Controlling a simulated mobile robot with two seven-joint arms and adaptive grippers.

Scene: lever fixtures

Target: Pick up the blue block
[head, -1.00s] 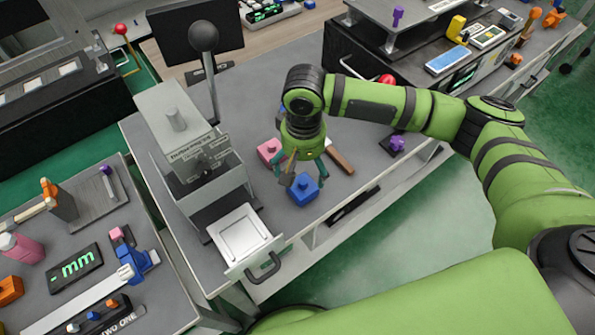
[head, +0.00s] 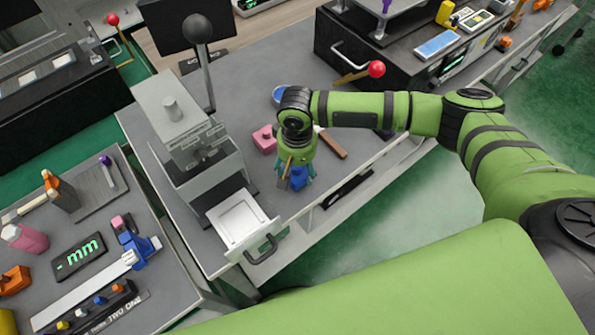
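The blue block (head: 298,182) sits on the grey bench top, near its front edge. My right gripper (head: 295,178) is over it from above. Its teal fingers come down on either side of the block, and the gripper hides the block's top. I cannot tell whether the fingers press on it. My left gripper is not in view.
A pink block (head: 264,138) stands just left of the gripper. A hammer-like tool with a brown handle (head: 332,146) lies to the right. A grey lever press (head: 192,140) with a white tray (head: 240,222) stands left. A blue round dish (head: 279,95) is behind.

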